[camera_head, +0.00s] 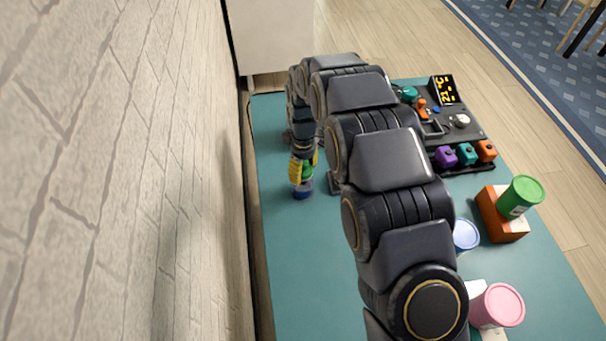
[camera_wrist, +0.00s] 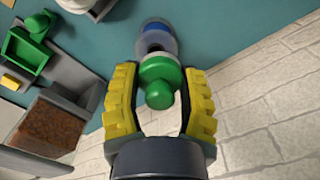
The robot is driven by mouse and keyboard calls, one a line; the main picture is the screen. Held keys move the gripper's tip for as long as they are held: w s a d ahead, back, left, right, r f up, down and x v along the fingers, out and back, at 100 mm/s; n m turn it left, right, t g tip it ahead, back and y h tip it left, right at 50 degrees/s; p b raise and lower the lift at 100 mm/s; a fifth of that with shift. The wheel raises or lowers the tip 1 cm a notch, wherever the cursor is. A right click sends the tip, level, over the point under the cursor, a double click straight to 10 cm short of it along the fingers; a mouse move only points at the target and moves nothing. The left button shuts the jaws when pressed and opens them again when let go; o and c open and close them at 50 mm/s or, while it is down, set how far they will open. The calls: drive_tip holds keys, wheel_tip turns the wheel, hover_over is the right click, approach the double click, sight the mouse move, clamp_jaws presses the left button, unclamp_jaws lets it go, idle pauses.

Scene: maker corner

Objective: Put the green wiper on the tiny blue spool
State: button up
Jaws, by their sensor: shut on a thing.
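The green wiper (camera_wrist: 160,88), a round green piece with a knob and a pale band, is between the yellow fingers of my gripper (camera_wrist: 159,72), which is shut on it. In the head view my gripper (camera_head: 303,170) points down near the table's left edge, with a bit of the green wiper (camera_head: 308,169) showing between the fingers. The tiny blue spool (camera_head: 302,191) stands on the table just below the fingertips. In the wrist view the spool (camera_wrist: 156,30) shows just beyond the wiper, roughly in line with it. I cannot tell whether they touch.
A brick wall (camera_head: 120,170) runs close along the left of the teal table (camera_head: 290,270). A dark tray (camera_head: 462,130) with a display and small coloured blocks is at the back right. A green tin (camera_head: 521,196) and a pink tin (camera_head: 497,305) stand right of my arm.

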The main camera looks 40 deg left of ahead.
sight(303, 177)
drive_tip(key=shift+w+a+f, duration=0.15)
drive_tip(key=shift+a+f, duration=0.05)
drive_tip(key=shift+f, duration=0.15)
drive_tip(key=shift+w+f, duration=0.1)
drive_tip(key=shift+f, duration=1.45)
drive_tip(key=shift+f, duration=0.15)
drive_tip(key=o, duration=1)
wheel_tip(303, 177, up, 12)
drive_tip(key=shift+r, duration=0.15)
